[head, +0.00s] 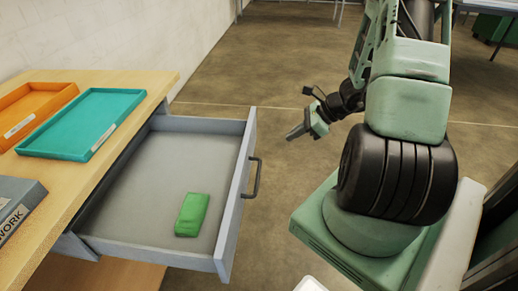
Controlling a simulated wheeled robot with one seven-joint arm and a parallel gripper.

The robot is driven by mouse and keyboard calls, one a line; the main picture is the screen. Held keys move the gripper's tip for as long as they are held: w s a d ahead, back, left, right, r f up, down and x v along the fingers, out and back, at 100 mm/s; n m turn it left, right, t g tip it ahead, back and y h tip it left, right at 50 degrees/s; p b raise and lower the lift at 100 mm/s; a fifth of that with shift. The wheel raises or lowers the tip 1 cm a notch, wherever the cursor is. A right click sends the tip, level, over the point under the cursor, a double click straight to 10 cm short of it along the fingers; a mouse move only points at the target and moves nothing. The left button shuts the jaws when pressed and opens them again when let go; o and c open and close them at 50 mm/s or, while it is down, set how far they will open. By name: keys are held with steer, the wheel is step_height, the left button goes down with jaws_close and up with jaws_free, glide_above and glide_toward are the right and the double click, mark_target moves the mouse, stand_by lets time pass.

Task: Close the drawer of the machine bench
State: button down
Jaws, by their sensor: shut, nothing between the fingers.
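The grey drawer (145,185) of the wooden machine bench (155,83) stands pulled out to the right in the head view. Its front panel carries a dark bar handle (254,178) on the outer face. A green block (192,214) lies on the drawer's floor near the front panel. My gripper (292,133) is shut and empty, in the air to the right of the drawer front. It is apart from the handle, and its fingers point down and to the left.
On the bench top are an orange tray (35,103), a teal tray (85,120) and a grey item with lettering (15,203), cut by the left edge. The concrete floor (240,75) beyond the drawer is clear. A white wall (95,35) stands behind the bench.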

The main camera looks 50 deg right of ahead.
steer(key=w+a+f, duration=0.6)
steer(key=w, duration=0.2)
steer(key=shift+a, duration=0.15)
